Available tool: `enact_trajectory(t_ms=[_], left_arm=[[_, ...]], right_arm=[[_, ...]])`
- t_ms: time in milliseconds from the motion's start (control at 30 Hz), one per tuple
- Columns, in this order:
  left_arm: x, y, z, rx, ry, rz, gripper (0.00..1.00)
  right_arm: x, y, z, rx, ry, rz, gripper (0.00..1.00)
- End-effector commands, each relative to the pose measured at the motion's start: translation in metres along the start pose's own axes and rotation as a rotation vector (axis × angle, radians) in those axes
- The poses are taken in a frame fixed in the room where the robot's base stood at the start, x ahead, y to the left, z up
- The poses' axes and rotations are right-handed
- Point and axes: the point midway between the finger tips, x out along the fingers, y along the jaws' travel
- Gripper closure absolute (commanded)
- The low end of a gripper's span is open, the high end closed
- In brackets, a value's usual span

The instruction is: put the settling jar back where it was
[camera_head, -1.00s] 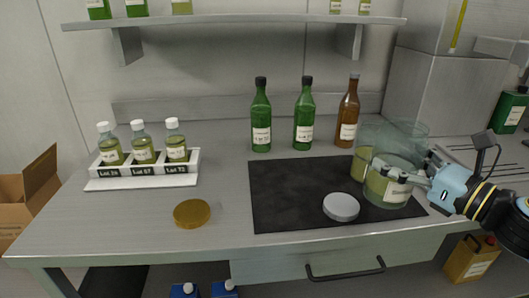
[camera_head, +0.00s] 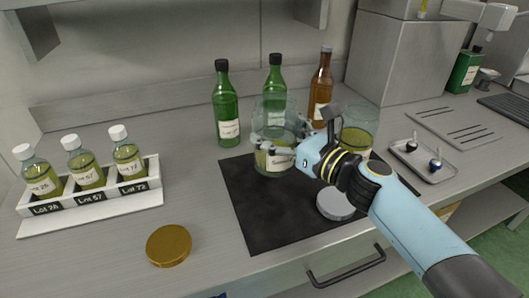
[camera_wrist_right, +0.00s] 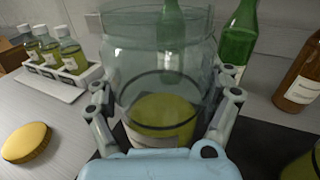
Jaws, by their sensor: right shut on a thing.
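The settling jar (camera_head: 273,163) is clear glass with yellow-green liquid low inside and a white label on its front. It has no lid on and is upright. My right gripper (camera_head: 282,149) is shut around its sides; in the wrist view the fingers (camera_wrist_right: 166,95) flank the jar (camera_wrist_right: 160,55). It shows over the back left part of the dark mat (camera_head: 258,225), in front of the green bottles. I cannot tell whether its base touches the mat. A second glass jar (camera_head: 360,125) with similar liquid stands right of it, partly behind my arm. My left gripper is out of view.
Green bottles (camera_head: 227,110) (camera_head: 274,80) and a brown bottle (camera_head: 321,88) stand close behind. A grey lid (camera_head: 336,204) lies on the mat, a gold lid (camera_head: 169,245) left of it. A white rack (camera_head: 92,210) holds three small bottles. A metal tray (camera_head: 424,165) is at right.

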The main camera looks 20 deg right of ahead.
Motion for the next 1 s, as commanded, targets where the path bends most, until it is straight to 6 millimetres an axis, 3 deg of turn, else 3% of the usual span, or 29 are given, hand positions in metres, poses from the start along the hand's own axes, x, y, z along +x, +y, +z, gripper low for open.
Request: enact_trajectory(t_ms=[167,500,900,933,1000], left_arm=[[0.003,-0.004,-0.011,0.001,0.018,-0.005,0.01],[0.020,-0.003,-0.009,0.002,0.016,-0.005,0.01],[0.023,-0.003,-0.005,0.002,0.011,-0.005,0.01],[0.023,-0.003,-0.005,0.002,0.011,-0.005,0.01],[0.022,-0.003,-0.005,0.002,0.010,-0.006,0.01]], right_arm=[[0.015,0.014,-0.011,-0.001,-0.004,0.000,0.76],[0.016,0.015,-0.051,-0.001,-0.002,0.000,0.76],[0.016,0.015,-0.055,-0.002,-0.003,0.000,0.76],[0.015,0.015,-0.057,-0.001,0.000,-0.001,0.17],[0.015,0.015,-0.056,-0.001,0.000,-0.001,0.08]])
